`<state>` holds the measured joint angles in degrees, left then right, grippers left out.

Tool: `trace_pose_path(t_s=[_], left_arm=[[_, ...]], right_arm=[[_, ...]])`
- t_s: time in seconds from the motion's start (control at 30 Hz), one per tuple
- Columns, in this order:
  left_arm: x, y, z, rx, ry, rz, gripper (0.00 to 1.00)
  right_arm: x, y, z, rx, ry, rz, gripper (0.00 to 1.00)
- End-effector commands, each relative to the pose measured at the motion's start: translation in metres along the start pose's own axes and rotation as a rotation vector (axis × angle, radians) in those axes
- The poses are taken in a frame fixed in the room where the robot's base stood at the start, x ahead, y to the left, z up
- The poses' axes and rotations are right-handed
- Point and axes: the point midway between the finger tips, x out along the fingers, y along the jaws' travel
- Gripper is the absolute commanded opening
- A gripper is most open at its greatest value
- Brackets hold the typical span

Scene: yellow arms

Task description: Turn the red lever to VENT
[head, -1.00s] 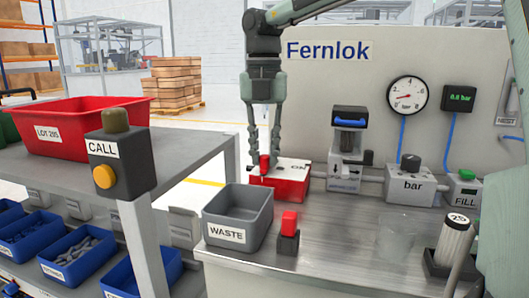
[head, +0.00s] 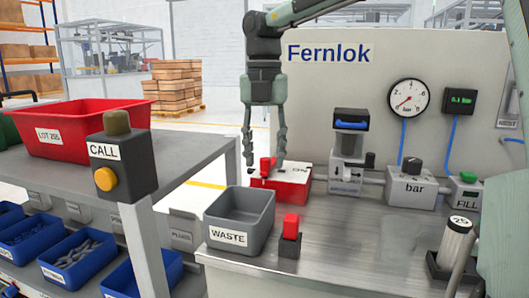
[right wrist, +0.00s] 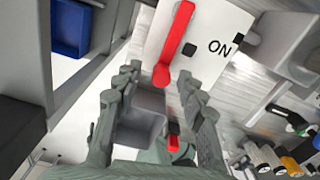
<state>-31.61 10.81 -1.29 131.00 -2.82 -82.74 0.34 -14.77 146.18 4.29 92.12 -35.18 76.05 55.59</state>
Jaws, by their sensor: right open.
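The red lever (head: 265,168) sits on a red valve box with a white top (head: 286,184) at the back of the bench. In the right wrist view the lever (right wrist: 175,42) lies across the white plate, beside the word ON and a black square; its rounded end is toward my gripper. No VENT label is readable. My right gripper (head: 263,163) points down at the valve, open, its fingers apart on either side of the lever's end. Contact with the lever cannot be told. My left gripper is not in view.
The grey WASTE bin (head: 217,228) and a red-topped block (head: 290,232) stand in front of the valve. A blue-handled unit (head: 350,140), the bar regulator (head: 410,185) and a round gauge (head: 408,98) are to the right. The bench's front middle is clear.

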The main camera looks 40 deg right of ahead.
Motion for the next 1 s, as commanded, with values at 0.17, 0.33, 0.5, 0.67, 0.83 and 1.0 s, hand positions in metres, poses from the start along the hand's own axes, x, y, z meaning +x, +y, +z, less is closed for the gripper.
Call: trace_pose_path(t_s=[0.17, 0.33, 0.5, 0.67, 0.83, 1.0], left_arm=[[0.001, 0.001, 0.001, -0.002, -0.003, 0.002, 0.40], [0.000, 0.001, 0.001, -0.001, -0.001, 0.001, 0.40], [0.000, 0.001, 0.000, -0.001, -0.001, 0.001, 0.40], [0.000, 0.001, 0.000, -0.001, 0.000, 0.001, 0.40], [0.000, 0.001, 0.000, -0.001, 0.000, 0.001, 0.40], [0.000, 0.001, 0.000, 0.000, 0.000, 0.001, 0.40]], right_arm=[[-0.009, 0.000, 0.000, 0.000, -0.001, 0.001, 0.40], [-0.040, 0.001, 0.001, 0.000, -0.003, 0.003, 0.40], [-0.077, 0.000, 0.001, 0.001, -0.002, 0.003, 0.40], [-0.104, 0.001, 0.001, 0.000, -0.001, 0.003, 0.40], [-0.118, 0.000, 0.000, 0.000, -0.001, 0.001, 0.40], [-0.121, 0.000, 0.000, 0.000, 0.000, 0.000, 0.40]])
